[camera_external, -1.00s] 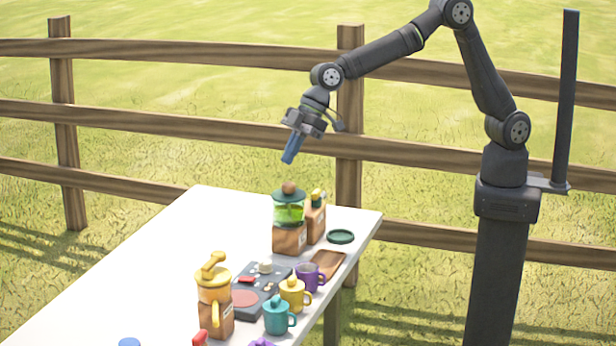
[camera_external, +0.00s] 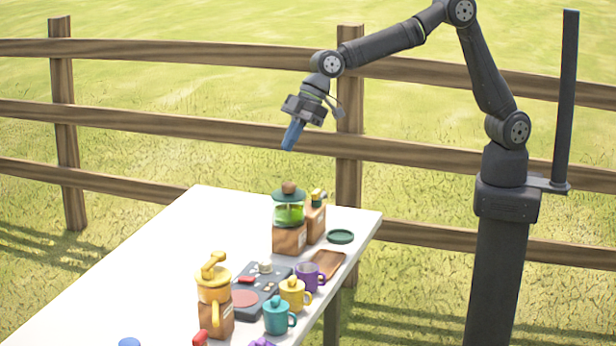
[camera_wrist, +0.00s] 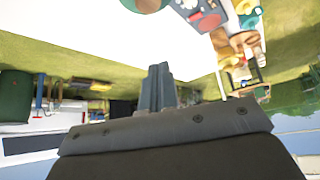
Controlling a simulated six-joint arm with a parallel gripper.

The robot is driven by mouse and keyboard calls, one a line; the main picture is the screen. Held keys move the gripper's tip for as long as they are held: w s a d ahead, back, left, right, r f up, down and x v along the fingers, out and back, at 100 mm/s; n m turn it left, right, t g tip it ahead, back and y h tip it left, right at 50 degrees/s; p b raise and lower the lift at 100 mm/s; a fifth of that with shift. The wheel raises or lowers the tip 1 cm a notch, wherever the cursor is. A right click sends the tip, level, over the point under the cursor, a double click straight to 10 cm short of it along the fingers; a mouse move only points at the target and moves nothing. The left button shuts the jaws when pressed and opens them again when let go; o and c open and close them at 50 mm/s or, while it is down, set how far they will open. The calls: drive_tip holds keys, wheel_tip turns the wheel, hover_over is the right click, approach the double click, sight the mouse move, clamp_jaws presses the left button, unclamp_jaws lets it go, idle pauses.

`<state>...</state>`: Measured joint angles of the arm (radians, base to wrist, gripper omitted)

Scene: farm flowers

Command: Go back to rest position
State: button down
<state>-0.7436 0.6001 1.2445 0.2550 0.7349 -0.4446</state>
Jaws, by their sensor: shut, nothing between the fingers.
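My gripper (camera_external: 291,136) hangs in the air above the far end of the white table (camera_external: 150,270), higher than everything standing on it. Its blue fingers are shut, with nothing between them, and point down and slightly left. In the wrist view the shut fingers (camera_wrist: 158,88) stick up in the middle of the picture, with bare tabletop beyond them.
Below my gripper stands a blender with a green jar (camera_external: 289,214). A yellow-topped grinder (camera_external: 214,284), a dark stove panel (camera_external: 262,290), a yellow mug (camera_external: 294,293), a teal mug (camera_external: 277,317) and a purple mug (camera_external: 308,277) stand nearer. A wooden fence (camera_external: 350,100) runs behind.

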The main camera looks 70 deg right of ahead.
wheel_tip(320, 180, down, 7)
drive_tip(key=shift+f, duration=0.2)
wheel_tip(320, 180, up, 7)
drive_tip(key=shift+r, duration=0.2)
idle(0.4)
